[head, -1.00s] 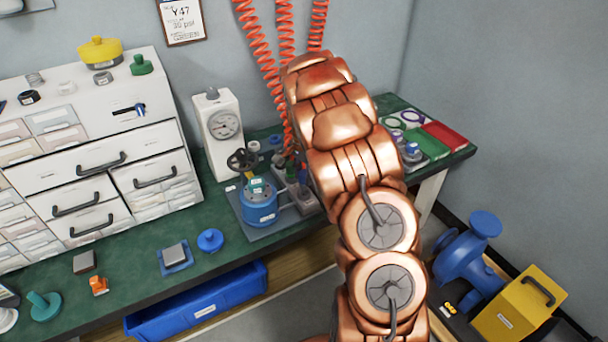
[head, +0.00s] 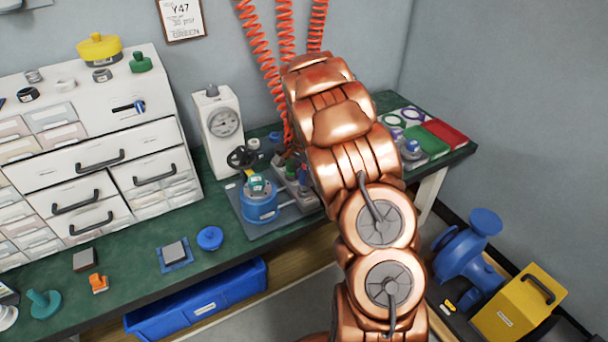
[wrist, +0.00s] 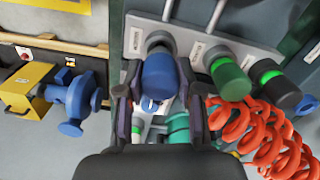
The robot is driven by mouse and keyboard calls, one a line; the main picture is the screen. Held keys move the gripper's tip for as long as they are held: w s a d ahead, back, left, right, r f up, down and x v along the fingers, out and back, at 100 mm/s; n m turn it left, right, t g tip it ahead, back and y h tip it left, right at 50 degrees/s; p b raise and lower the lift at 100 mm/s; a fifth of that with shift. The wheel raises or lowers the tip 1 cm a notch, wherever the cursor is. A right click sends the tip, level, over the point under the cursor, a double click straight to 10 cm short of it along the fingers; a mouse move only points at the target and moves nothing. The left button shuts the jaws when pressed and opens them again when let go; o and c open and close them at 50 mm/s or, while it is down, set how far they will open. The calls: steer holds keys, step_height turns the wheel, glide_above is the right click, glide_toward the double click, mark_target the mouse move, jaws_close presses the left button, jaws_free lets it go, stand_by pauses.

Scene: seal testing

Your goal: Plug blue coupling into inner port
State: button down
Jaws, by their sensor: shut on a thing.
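In the wrist view my gripper (wrist: 160,95) is shut on the blue coupling (wrist: 160,75), with one dark finger on each side. The coupling's far end meets or overlaps a grey round fitting (wrist: 157,40) on a pale grey panel (wrist: 225,42). I cannot tell whether it is seated in that port. Small labels on the panel are too small to read. In the head view my arm hides the gripper and blue coupling.
Red coiled hose (wrist: 265,135) hangs close right of my gripper. In the head view a blue round vessel (head: 260,207) stands on a grey plate beside a white dial gauge (head: 222,128). A green tray (head: 428,146) and red tray (head: 446,134) lie right of my arm.

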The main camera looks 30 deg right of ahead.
steer(key=shift+f, duration=0.75)
steer(key=c, duration=0.7)
jaws_free()
step_height(320, 180, up, 12)
stand_by(0.9)
